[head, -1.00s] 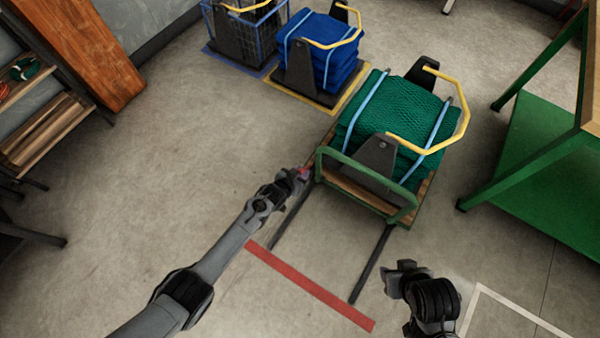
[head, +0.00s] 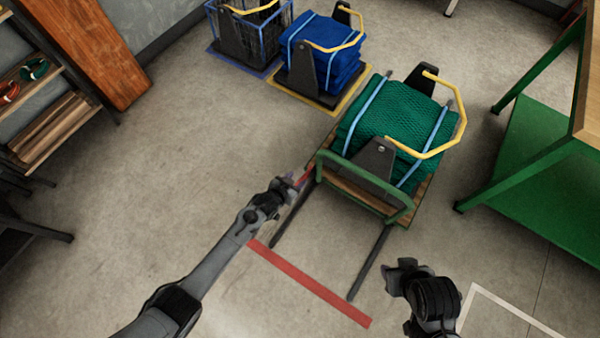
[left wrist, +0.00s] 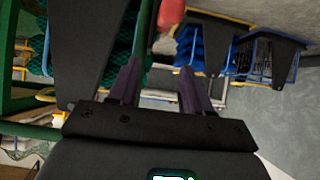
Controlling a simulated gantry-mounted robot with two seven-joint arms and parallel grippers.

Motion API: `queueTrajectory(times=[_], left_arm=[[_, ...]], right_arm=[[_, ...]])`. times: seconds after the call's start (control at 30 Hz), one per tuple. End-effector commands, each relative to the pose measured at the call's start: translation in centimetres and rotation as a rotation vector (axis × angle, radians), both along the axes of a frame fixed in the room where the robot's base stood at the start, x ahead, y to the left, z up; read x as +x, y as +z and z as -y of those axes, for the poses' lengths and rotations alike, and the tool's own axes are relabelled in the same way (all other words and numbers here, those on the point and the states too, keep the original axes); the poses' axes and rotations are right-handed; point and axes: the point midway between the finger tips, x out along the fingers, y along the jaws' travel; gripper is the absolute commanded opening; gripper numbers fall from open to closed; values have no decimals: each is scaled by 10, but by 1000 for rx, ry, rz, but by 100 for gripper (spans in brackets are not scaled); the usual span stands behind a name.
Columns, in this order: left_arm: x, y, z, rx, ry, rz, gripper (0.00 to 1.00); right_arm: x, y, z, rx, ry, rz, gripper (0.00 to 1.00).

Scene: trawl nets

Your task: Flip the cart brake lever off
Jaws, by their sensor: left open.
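The cart (head: 330,180) has a green push frame and a wooden deck, and it carries a stack of green netting (head: 392,118) tied with light-blue straps. A small red piece, apparently the brake lever's knob (head: 302,177), shows at the cart's near left corner. It also shows in the left wrist view (left wrist: 170,14) at the top, beyond my fingertips. My left gripper (head: 290,185) is close to this red piece. In the left wrist view its two fingers (left wrist: 160,72) are apart with nothing between them. My right gripper (head: 400,272) is low at the cart's right; its fingers are unclear.
Two dark rails (head: 370,262) run from the cart toward a red floor stripe (head: 310,284). A green bench (head: 530,170) stands to the right. A blue net stack (head: 320,50) and a wire basket cart (head: 250,35) stand behind.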

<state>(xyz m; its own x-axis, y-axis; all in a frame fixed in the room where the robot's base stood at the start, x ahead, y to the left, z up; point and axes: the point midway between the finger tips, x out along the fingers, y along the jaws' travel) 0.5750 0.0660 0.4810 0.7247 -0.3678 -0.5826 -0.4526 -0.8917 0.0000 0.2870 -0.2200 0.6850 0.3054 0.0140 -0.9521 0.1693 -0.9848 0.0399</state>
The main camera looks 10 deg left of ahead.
Motion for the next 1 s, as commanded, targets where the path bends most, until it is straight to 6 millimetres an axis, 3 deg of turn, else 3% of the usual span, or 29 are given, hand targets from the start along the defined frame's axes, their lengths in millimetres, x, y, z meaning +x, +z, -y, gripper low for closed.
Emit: queueTrajectory(times=[0.1,0.33,1.0], left_arm=[[-16,17,-8,0,0,-1,49],[-34,29,-17,0,0,-1,49],[-45,28,-19,0,0,-11,49]], right_arm=[[0,19,0,0,0,1,43],[0,31,-1,3,-2,1,43],[0,35,-2,11,-7,0,43]])
